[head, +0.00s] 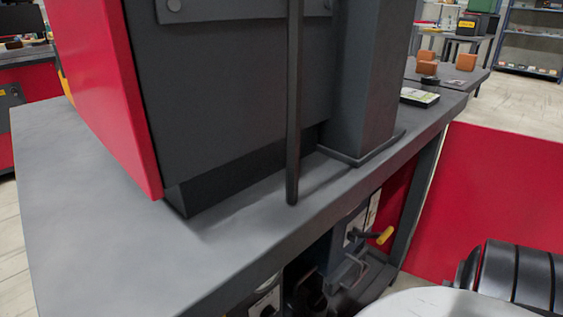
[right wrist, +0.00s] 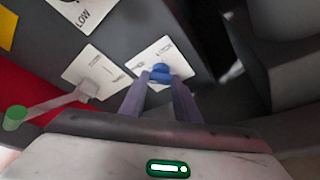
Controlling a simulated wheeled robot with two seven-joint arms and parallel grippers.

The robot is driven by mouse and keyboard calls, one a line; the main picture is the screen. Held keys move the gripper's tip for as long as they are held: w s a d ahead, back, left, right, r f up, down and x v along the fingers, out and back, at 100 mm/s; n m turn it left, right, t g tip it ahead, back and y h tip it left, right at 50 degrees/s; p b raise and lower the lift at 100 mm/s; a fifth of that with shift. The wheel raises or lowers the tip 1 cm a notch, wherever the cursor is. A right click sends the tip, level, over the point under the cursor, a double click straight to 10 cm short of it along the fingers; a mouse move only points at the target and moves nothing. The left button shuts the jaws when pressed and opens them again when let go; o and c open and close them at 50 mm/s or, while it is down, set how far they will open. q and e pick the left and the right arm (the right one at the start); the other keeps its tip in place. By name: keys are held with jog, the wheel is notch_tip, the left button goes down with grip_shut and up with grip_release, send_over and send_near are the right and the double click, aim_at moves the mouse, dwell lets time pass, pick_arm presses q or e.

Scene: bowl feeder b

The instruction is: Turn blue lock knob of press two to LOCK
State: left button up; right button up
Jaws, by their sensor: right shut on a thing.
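The blue lock knob (right wrist: 161,71) sits on a white label plate (right wrist: 172,54) on the dark panel in the right wrist view. My right gripper (right wrist: 160,82) reaches up to it, with its two fingers on either side of the knob and shut on it. The print on the plate is too small to read, so I cannot tell which mark the knob points to. The knob cannot be made out in the head view. My left gripper is in neither view.
Left of the knob, a green-tipped lever (right wrist: 55,108) stands out from another white plate (right wrist: 78,68). In the head view, a grey bench (head: 90,215) carries a large red and dark machine (head: 235,90). A yellow-tipped lever (head: 384,235) shows under the bench edge.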

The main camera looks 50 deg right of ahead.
jog(key=shift+f+m+t+y, duration=0.1)
jog(key=shift+m+t+y, duration=0.3)
jog(key=shift+m, duration=0.5)
jog(key=o, duration=1.1)
jog(key=shift+c, duration=0.2)
jog(key=shift+s+d, duration=0.1)
jog(key=shift+s, duration=0.05)
jog(key=p+v, duration=0.1)
jog(key=v, duration=0.9)
